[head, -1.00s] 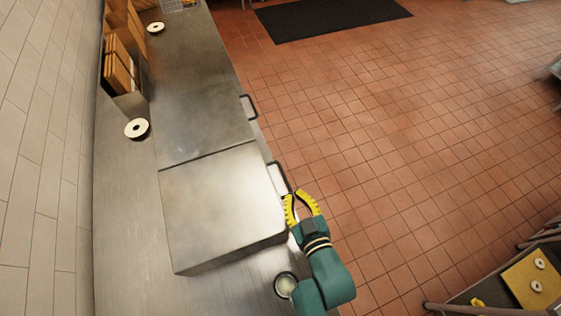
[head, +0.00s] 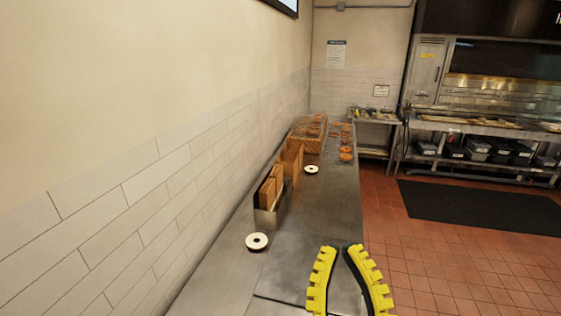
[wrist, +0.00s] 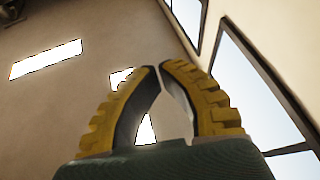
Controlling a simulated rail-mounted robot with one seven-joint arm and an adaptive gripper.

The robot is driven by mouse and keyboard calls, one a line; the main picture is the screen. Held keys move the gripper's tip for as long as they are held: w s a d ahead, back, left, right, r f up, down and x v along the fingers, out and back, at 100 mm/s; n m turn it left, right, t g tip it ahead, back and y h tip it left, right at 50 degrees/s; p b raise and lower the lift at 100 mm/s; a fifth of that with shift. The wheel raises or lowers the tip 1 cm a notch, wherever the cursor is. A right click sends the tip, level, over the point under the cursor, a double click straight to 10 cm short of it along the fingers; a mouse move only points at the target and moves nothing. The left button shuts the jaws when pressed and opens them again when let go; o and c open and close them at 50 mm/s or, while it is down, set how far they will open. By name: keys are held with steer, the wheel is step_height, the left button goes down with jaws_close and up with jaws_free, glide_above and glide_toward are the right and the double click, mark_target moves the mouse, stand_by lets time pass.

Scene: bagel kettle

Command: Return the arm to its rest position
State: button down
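My gripper (head: 341,247) has two yellow ridged fingers and is seen at the lower middle of the head view, in front of the steel counter. In the wrist view its fingers (wrist: 160,67) lean in toward each other, with a narrow gap between the tips. Nothing is between them. The wrist camera points up at the ceiling and bright windows. The rest of my arm is below the edge of the head view.
A long steel counter (head: 335,206) runs along the tiled left wall. It carries pale rings (head: 257,241), wooden boards in a holder (head: 268,215) and trays farther back. A black mat (head: 480,212) lies on the open red tile floor to the right.

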steer(key=s+r+m+p, duration=0.1)
steer(key=s+r+p, duration=0.2)
steer(key=r+p, duration=0.9)
step_height(320, 180, up, 2)
steer(key=shift+s+a+r+m+g, duration=0.2)
steer(key=shift+s+r+m+g, duration=0.1)
steer(key=shift+s+g, duration=0.1)
